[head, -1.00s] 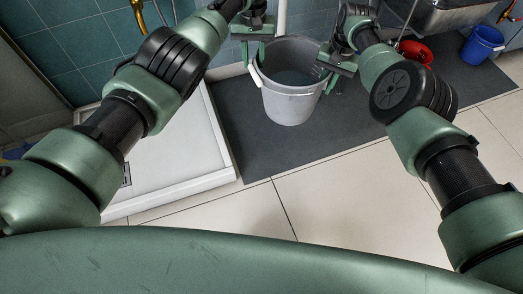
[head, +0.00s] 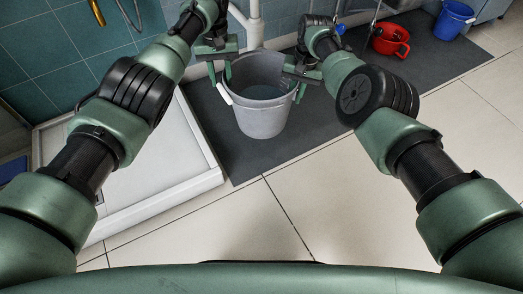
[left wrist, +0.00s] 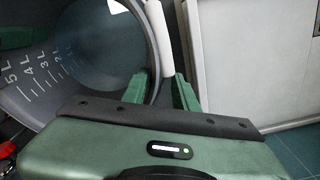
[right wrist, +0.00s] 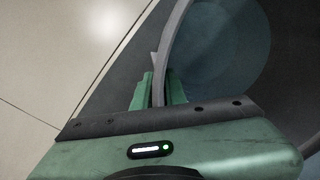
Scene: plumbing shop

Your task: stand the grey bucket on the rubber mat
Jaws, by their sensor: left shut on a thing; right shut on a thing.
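The grey bucket (head: 264,118) is upright between my two grippers in the head view, over the dark rubber mat (head: 320,115). I cannot tell whether its base touches the mat. My left gripper (head: 219,75) is shut on the left side of its rim, beside the white handle grip (head: 224,94). My right gripper (head: 297,88) is shut on the right side of its rim. The left wrist view shows the inner wall (left wrist: 75,60) with litre marks. The right wrist view shows the rim (right wrist: 170,50) between the fingers. A bluish round surface shows inside the bucket.
A white shower tray (head: 150,190) lies left of the mat. A red container (head: 390,41) and a blue bucket (head: 453,20) stand at the back right. A white pipe (head: 254,25) rises behind the grey bucket. Pale floor tiles (head: 340,210) in front are clear.

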